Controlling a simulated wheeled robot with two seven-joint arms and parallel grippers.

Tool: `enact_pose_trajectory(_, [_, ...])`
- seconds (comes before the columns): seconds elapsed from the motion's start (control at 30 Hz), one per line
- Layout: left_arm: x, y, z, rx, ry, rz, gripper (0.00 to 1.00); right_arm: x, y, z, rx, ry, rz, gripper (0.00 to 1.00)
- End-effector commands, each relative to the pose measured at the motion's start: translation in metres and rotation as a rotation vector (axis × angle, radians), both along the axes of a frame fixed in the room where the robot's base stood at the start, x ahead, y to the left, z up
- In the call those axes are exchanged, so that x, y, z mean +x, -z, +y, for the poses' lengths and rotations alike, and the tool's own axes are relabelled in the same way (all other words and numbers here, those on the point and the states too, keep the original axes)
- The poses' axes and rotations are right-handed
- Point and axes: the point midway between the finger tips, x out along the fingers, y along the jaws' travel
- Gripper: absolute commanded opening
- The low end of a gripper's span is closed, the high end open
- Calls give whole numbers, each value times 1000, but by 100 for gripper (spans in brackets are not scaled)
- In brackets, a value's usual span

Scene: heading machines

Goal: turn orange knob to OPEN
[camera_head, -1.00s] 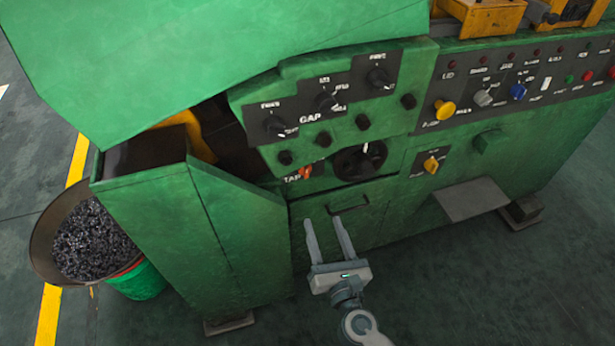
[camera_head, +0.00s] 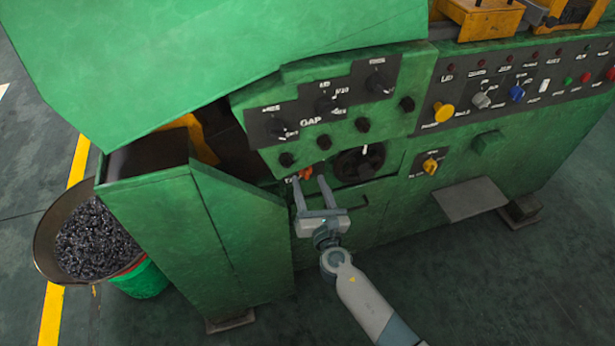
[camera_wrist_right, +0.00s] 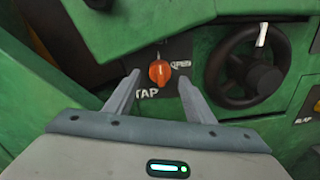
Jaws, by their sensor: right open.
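The orange knob (camera_wrist_right: 159,72) sits on a dark plate on the green machine, with the word TAP below it and a label that looks like OPEN to its right. In the head view the knob (camera_head: 305,173) shows small, just beyond my right gripper. My right gripper (camera_head: 308,184) is open and empty, pointing at the knob. In the right wrist view the fingers of the right gripper (camera_wrist_right: 158,80) stand on either side of the knob, below it, and do not visibly touch it. My left gripper is not in view.
A black handwheel (camera_wrist_right: 245,70) is close to the right of the knob. Black knobs (camera_head: 325,103) sit on the panel above. A yellow knob (camera_head: 430,166) is farther right. A bin of metal pieces (camera_head: 92,238) stands at left.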

Motion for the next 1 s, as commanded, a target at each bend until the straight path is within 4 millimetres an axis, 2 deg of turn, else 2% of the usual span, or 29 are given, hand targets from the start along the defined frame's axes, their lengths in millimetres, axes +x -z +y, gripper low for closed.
enact_pose_trajectory(0.2, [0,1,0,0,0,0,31,23,0,6,-1,-1,-1,49])
enact_pose_trajectory(0.6, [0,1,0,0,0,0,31,28,0,7,0,0,0,49])
enact_pose_trajectory(0.63, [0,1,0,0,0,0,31,28,0,7,0,0,0,47])
enact_pose_trajectory(0.8, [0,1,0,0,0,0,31,28,0,7,0,0,0,8])
enact_pose_trajectory(1.0, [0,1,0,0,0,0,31,28,0,7,4,0,1,8])
